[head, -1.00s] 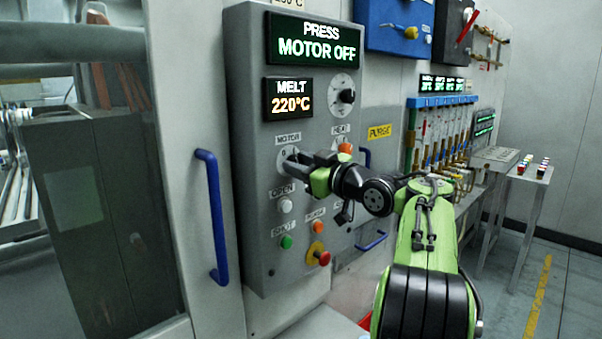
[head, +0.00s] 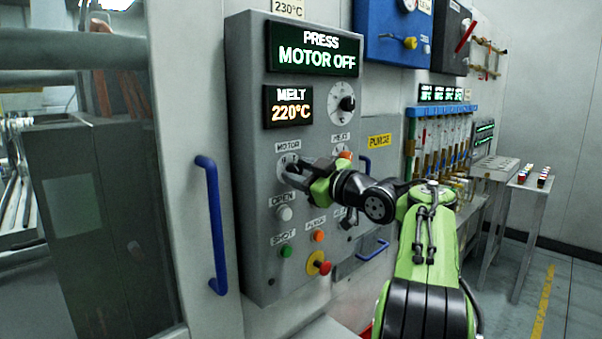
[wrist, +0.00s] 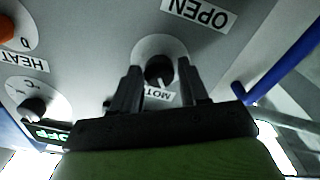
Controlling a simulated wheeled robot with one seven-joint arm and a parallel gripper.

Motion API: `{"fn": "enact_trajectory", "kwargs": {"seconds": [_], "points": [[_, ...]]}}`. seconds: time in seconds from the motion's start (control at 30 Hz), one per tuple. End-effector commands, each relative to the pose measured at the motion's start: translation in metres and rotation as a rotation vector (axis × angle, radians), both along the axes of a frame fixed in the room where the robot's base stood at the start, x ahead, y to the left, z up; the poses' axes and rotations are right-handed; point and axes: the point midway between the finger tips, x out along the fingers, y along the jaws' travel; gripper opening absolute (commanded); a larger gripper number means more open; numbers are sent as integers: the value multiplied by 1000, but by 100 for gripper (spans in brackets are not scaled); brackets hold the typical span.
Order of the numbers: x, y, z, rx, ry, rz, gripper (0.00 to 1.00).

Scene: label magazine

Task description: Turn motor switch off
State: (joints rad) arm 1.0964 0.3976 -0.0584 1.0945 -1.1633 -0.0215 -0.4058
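The motor switch is a dark rotary knob (wrist: 159,70) on a pale round plate, next to a MOTOR label that reads upside down in the wrist view. In the head view its plate (head: 286,160) shows under the MOTOR label, and my gripper hides most of the knob. My gripper (head: 290,174) is at the panel in front of the switch. In the wrist view my gripper (wrist: 158,75) has its two fingers apart, one on each side of the knob, with gaps visible. I cannot tell the knob's exact setting.
The grey control panel (head: 245,150) has a screen (head: 315,48) reading PRESS MOTOR OFF and a MELT 220°C display (head: 288,107). Close below are a white OPEN button (head: 284,213), a green button (head: 286,251) and a red mushroom button (head: 324,267). A blue handle (head: 213,225) stands left.

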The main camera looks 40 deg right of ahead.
Motion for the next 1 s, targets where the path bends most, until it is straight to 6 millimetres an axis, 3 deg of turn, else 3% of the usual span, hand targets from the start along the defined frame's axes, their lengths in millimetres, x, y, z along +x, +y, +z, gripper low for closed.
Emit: {"fn": "enact_trajectory", "kwargs": {"seconds": [0.1,0.43,0.8,1.0], "points": [[0,0,0,0,-1,0,61],[-7,-1,1,-1,-3,-3,61],[-98,-4,-3,2,-3,-8,61],[-124,-4,-5,3,-3,-6,61]]}}
